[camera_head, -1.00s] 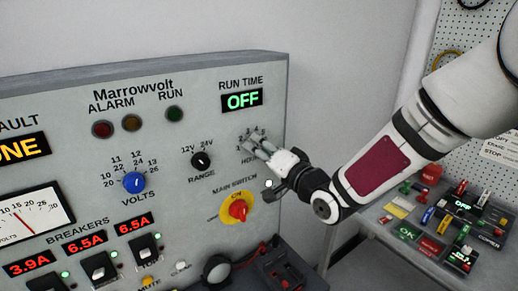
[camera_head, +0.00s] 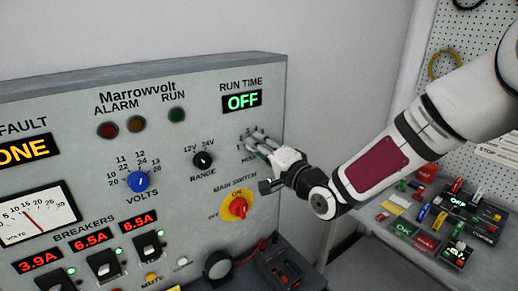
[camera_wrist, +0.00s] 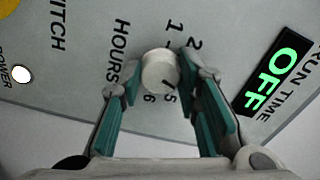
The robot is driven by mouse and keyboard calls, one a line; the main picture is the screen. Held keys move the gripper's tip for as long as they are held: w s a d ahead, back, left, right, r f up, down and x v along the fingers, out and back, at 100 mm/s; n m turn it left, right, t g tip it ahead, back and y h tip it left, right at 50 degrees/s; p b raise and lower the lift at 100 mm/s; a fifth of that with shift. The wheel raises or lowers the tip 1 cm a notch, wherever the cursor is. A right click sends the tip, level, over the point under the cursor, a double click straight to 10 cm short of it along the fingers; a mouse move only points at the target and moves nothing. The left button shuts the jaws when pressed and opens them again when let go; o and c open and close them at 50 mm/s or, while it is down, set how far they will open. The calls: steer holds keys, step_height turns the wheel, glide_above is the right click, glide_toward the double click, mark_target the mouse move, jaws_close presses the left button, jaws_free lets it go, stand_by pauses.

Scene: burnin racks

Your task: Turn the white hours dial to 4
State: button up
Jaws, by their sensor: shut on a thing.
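The white hours dial (camera_wrist: 160,72) is a round knob on the grey panel, with the HOURS label beside it.
The black range knob (camera_head: 203,160) is left of the dial. The main switch (camera_head: 238,207), red on yellow, sits below it. The blue volts knob (camera_head: 138,182) is farther left. A side table with coloured parts (camera_head: 432,225) stands at the right.

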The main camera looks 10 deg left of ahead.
steer(key=o, duration=1.2)
steer(key=v, duration=1.2)
steer(key=shift+w+d, duration=0.1)
